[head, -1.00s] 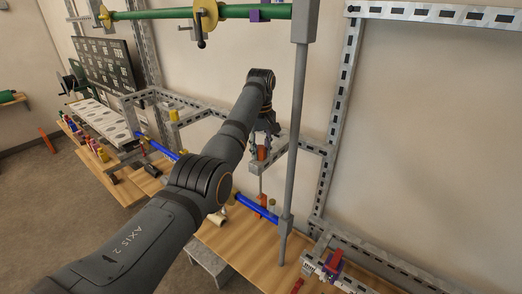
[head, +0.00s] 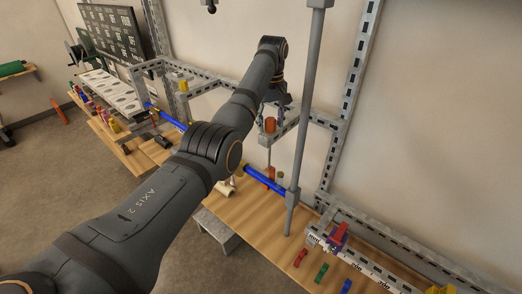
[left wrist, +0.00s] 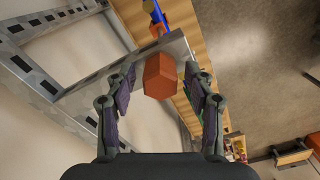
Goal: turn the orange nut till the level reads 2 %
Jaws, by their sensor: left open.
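The orange nut (head: 270,125) stands on a grey metal bracket of the frame, just below my left gripper (head: 277,98) in the head view. In the left wrist view the orange nut (left wrist: 159,80) shows as a faceted block between my left gripper's (left wrist: 160,73) two spread fingers, with a gap on each side. The fingers are open and hold nothing. In the head view they hang just above the nut. No level reading can be made out. My right gripper is not in view.
A grey upright post (head: 308,110) stands close to the right of the gripper. A blue pipe (head: 264,180) runs below, above the wooden bench (head: 245,212). A slotted rail with a red clamp (head: 338,236) lies at the lower right.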

